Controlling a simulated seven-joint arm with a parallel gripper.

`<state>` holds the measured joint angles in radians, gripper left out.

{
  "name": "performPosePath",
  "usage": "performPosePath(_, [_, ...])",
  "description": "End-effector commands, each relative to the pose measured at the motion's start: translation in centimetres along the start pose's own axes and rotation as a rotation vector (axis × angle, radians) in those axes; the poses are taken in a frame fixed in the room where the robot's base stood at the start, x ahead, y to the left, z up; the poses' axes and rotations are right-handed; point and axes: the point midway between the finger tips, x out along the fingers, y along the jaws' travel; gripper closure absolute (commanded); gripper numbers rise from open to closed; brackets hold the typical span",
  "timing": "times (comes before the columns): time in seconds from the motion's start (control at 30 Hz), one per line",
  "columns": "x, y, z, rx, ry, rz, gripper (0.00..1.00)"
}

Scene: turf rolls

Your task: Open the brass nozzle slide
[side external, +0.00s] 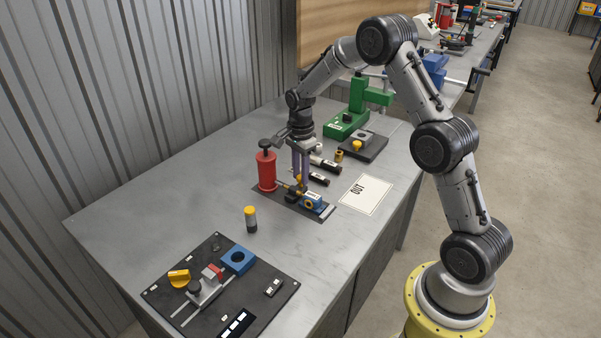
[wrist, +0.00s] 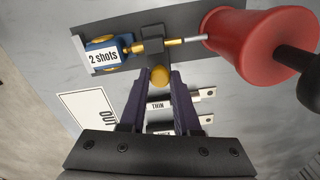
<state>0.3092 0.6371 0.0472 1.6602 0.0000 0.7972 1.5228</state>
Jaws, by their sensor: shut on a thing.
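The nozzle unit sits on a dark base plate (side external: 270,198). In the wrist view, a dark block (wrist: 152,34) carries a thin brass rod (wrist: 172,42) running between a blue block labelled "2 shots" (wrist: 103,56) and a silver tip beside the red pump (wrist: 245,45). A round brass knob (wrist: 159,76) sticks out from the dark block towards me. My gripper (wrist: 159,84), with purple fingers, is shut on this knob. In the side view my gripper (side external: 299,180) points down at the unit, between the red pump (side external: 266,172) and the blue block (side external: 312,200). The fingers partly hide the slide there.
A white "OUT" sheet (side external: 365,195) lies to the right. Dark cylinders (side external: 318,178) lie behind the unit. A yellow-capped black cylinder (side external: 250,220) stands in front. A dark fixture board (side external: 255,298) lies nearest. A green press (side external: 350,118) stands behind. The table's left side is clear.

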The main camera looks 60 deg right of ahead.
Motion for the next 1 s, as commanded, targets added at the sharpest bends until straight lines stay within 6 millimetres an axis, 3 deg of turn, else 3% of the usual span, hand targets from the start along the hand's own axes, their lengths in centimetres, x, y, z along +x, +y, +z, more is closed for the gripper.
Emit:
performPosePath(0.73, [-0.1, -0.1, 0.0, 0.0, 0.0, 0.0, 1.0])
performPosePath(1.0, [-0.1, -2.3, 0.6, 0.0, 0.0, -0.004, 1.0])
